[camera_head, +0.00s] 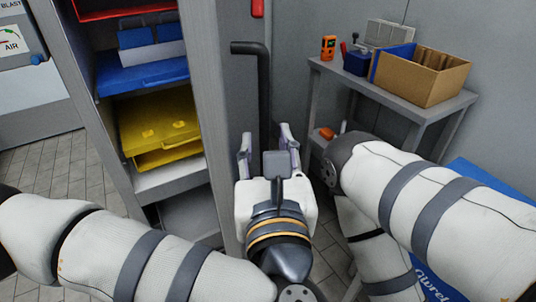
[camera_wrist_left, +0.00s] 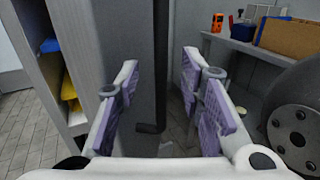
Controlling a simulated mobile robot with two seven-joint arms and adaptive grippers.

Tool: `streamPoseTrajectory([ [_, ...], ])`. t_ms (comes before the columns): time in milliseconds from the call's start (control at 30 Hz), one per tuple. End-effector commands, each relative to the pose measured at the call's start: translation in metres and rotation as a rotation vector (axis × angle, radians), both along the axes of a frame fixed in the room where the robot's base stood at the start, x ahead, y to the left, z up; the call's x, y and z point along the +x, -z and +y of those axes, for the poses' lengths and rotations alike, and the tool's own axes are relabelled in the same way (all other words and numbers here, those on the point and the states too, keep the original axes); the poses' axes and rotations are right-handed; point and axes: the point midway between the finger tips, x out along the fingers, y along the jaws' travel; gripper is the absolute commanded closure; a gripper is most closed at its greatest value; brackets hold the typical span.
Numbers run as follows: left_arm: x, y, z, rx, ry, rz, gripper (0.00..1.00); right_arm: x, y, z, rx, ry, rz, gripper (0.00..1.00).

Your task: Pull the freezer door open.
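The freezer door looks like a tall grey panel (camera_head: 236,110) in the head view; it also fills the middle of the left wrist view (camera_wrist_left: 125,25). I cannot tell whether it is fully shut. A dark vertical bar handle (camera_head: 264,95) stands along it, bent at its upper end. My left gripper (camera_head: 267,143) is open, fingers pointing at the handle's lower part. In the left wrist view the handle (camera_wrist_left: 160,60) runs between the spread purple-padded fingers, with gaps on both sides; contact does not show. My right arm enters from the right; its gripper is not visible.
An open shelf unit on the left holds a blue case (camera_head: 150,75) and a yellow case (camera_head: 160,130). A grey table (camera_head: 400,97) at right carries a cardboard box (camera_head: 430,78) and small tools. My right arm lies close beside my left gripper.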

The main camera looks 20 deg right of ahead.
Motion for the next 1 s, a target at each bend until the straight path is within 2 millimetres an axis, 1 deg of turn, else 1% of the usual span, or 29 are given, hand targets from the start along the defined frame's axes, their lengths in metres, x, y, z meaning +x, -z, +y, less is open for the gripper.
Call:
streamPoseTrajectory([
  [33, -0.015, 0.001, 0.003, 0.0, 0.007, 0.003, 0.65, 0.0, 0.0, 0.0, 0.0, 0.0, 0.0, 0.6],
  [100, -0.026, 0.004, 0.005, -0.002, 0.012, 0.012, 0.65, 0.0, 0.0, 0.0, 0.0, 0.0, 0.0, 0.6],
  [200, -0.035, 0.003, 0.007, -0.001, 0.014, 0.01, 0.65, 0.0, 0.0, 0.0, 0.0, 0.0, 0.0, 0.6],
  [367, -0.042, 0.001, 0.012, -0.001, 0.003, 0.003, 0.65, 0.0, 0.0, 0.0, 0.0, 0.0, 0.0, 0.6],
  [667, -0.043, 0.0, 0.014, 0.001, -0.002, -0.001, 0.65, 0.0, 0.0, 0.0, 0.0, 0.0, 0.0, 0.6],
  [767, -0.043, 0.0, 0.014, 0.001, -0.001, -0.001, 0.86, 0.0, 0.0, 0.0, 0.0, 0.0, 0.0, 0.6],
  [800, -0.043, 0.0, 0.014, 0.001, -0.001, -0.001, 0.95, 0.0, 0.0, 0.0, 0.0, 0.0, 0.0, 0.6],
  [833, -0.043, 0.0, 0.014, 0.006, 0.001, -0.002, 1.0, 0.0, 0.0, 0.0, 0.0, 0.0, 0.0, 0.6],
  [867, -0.044, 0.002, 0.012, 0.023, 0.01, -0.006, 1.0, 0.0, 0.0, 0.0, 0.0, 0.0, -0.001, 0.6],
  [933, -0.053, 0.019, 0.004, 0.159, 0.074, -0.04, 1.0, 0.002, -0.003, 0.0, 0.001, 0.0, -0.008, 0.6],
  [967, -0.059, 0.034, -0.001, 0.265, 0.124, -0.062, 1.0, 0.004, -0.004, 0.0, 0.0, 0.0, -0.013, 0.6],
  [1000, -0.074, 0.067, -0.008, 0.449, 0.234, -0.098, 1.0, 0.004, -0.005, 0.0, 0.0, 0.0, -0.014, 0.6],
])
